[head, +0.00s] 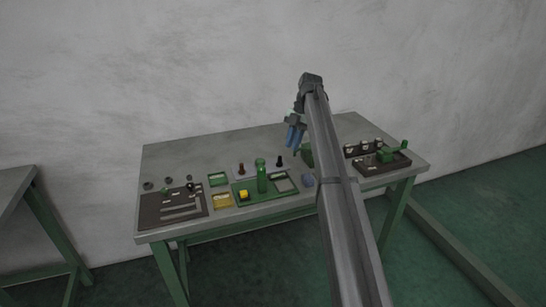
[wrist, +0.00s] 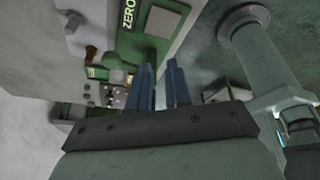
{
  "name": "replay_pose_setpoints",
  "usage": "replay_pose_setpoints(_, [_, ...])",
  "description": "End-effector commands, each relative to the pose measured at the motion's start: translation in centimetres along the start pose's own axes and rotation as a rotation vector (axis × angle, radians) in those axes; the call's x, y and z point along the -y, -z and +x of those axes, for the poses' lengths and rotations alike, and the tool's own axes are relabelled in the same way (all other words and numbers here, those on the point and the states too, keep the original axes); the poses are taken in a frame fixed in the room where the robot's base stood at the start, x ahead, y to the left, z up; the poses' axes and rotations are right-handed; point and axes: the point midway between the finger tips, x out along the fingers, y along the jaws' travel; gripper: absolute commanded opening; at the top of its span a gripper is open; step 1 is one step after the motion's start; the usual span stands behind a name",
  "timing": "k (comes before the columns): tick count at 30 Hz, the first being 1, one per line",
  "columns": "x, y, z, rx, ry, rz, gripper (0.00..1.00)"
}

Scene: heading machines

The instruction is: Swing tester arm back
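A green block (head: 307,156) is partly hidden behind my arm. I cannot tell for certain which part is the tester arm.
The bench's back left is clear. Another table (head: 12,183) stands left.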

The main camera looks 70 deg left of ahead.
Motion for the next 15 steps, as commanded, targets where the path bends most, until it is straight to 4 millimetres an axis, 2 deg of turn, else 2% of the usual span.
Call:
replay_pose_setpoints(1, [1.1,1.1,-0.1,0.010,-0.015,-0.001,0.13])
replay_pose_setpoints(5, [2.5,2.6,-0.5,0.041,-0.064,0.045,0.01])
replay_pose_setpoints(15, [3.0,4.2,-0.6,0.085,-0.200,0.371,0.00])
